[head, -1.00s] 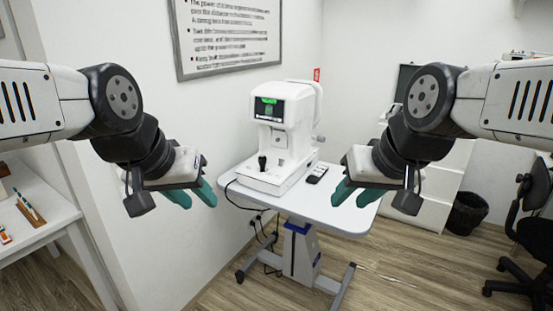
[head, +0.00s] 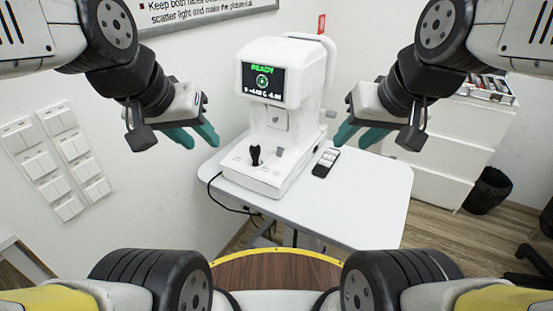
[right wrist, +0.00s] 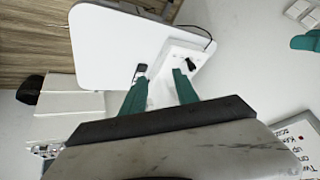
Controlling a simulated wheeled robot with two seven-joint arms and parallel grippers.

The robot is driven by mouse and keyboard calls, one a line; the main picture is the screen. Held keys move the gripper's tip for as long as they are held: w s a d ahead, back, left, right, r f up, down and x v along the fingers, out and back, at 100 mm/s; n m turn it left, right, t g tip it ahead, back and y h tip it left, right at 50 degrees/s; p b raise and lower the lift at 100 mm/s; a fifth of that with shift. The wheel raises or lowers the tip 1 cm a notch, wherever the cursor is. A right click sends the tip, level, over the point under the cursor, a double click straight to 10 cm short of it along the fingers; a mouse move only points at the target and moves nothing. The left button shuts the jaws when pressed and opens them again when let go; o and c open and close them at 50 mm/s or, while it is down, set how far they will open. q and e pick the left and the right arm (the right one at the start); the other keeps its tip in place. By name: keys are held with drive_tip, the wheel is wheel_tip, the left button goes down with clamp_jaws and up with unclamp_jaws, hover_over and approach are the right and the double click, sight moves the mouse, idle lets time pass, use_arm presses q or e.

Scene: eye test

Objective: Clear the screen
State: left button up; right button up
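The white eye-test machine (head: 292,125) stands on a small table. Its screen (head: 264,81) is lit, with green "READY" text, a green round mark and a line of small white figures too small to read surely. A black joystick (head: 255,156) stands upright on the machine's base. A dark remote with pale buttons (head: 326,162) lies on the table to the right of the machine. My left gripper (head: 204,141) is open and empty, left of the machine. My right gripper (head: 349,141) is open and empty, to its right. Its parted fingers (right wrist: 157,92) also show in the right wrist view.
The pale table top (head: 365,205) is mostly bare in front and at right. Several white switch panels (head: 60,160) are on the left wall. A white drawer unit (head: 445,150) and a black bin (head: 487,190) stand at right. A dark cable runs off the table's left side.

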clamp_jaws()
idle(1.6)
